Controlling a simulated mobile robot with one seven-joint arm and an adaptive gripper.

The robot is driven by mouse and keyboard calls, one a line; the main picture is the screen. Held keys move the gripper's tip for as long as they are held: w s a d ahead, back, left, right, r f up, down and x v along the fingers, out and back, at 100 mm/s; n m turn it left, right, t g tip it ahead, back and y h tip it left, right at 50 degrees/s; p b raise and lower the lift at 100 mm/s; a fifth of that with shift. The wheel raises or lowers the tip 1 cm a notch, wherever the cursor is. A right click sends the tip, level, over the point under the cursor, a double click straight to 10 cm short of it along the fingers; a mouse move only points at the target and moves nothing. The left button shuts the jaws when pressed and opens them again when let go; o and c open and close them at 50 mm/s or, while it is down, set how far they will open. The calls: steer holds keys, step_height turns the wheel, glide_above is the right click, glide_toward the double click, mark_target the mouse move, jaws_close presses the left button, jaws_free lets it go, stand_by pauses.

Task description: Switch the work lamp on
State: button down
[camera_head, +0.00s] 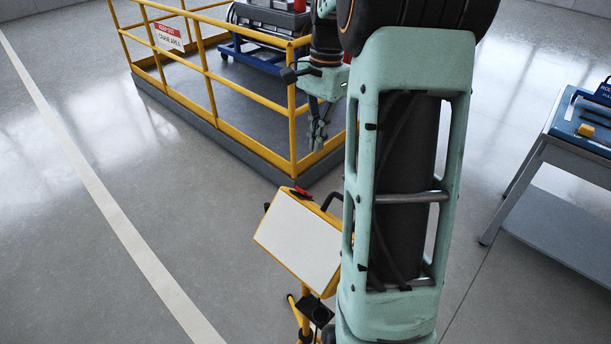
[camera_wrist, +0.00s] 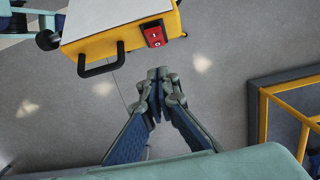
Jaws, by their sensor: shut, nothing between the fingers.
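The work lamp (camera_head: 297,240) has a white panel in a yellow housing on a yellow stand, left of my arm. It also shows at the top of the wrist view (camera_wrist: 112,14), with a dark handle (camera_wrist: 101,62) on its near side. A red switch (camera_wrist: 154,34) sits on the housing's side; in the head view it is a small red spot (camera_head: 302,191) on the top edge. My gripper (camera_wrist: 159,72) is shut and empty, tips pointing toward the switch side, apart from the lamp. In the head view my gripper (camera_head: 317,143) hangs beyond the lamp.
A yellow railing (camera_head: 250,94) around a dark low platform stands behind the lamp, close to my gripper in the picture. A blue cart (camera_head: 240,52) stands beyond. A grey workbench (camera_head: 540,150) with a blue top is at right. The floor left of the lamp is clear.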

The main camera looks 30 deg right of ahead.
mark_target(304, 192)
steer(key=a+f, duration=0.1)
steer(key=f, duration=0.1)
steer(key=a+f, duration=0.1)
steer(key=f, duration=0.2)
steer(key=s+a+f, duration=0.1)
steer(key=f, duration=0.2)
steer(key=shift+s+a+f, duration=0.15)
steer(key=shift+a+f, duration=0.1)
steer(key=shift+a, duration=0.05)
steer(key=shift+s+a+f+h+b, duration=0.15)
steer(key=shift+a+f+h+b, duration=0.3)
steer(key=shift+b, duration=0.45)
steer(key=shift+r+p, duration=0.3)
steer(key=shift+d, duration=0.2)
